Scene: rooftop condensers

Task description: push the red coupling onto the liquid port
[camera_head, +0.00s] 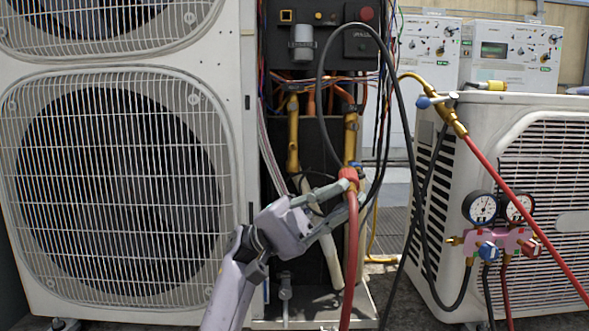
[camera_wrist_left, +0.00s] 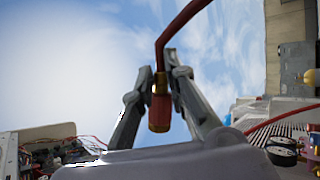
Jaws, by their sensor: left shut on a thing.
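My left gripper (camera_head: 345,188) comes in from the lower left and is shut on the red coupling (camera_head: 348,174). The coupling also shows in the left wrist view (camera_wrist_left: 160,107), between the two fingers, with brass-coloured parts at its ends. A red hose (camera_head: 351,250) hangs down from the coupling. In the head view the coupling is at the lower end of the right-hand brass valve (camera_head: 351,135) in the open bay. I cannot tell whether they touch. The liquid port itself is not clearly visible. My right gripper is out of view.
A second brass valve (camera_head: 293,135) stands to the left. A black hose (camera_head: 322,75) loops close around the work area. The large condenser (camera_head: 245,200) flanks the bay on the left. A smaller unit with a gauge manifold (camera_head: 500,238) stands to the right.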

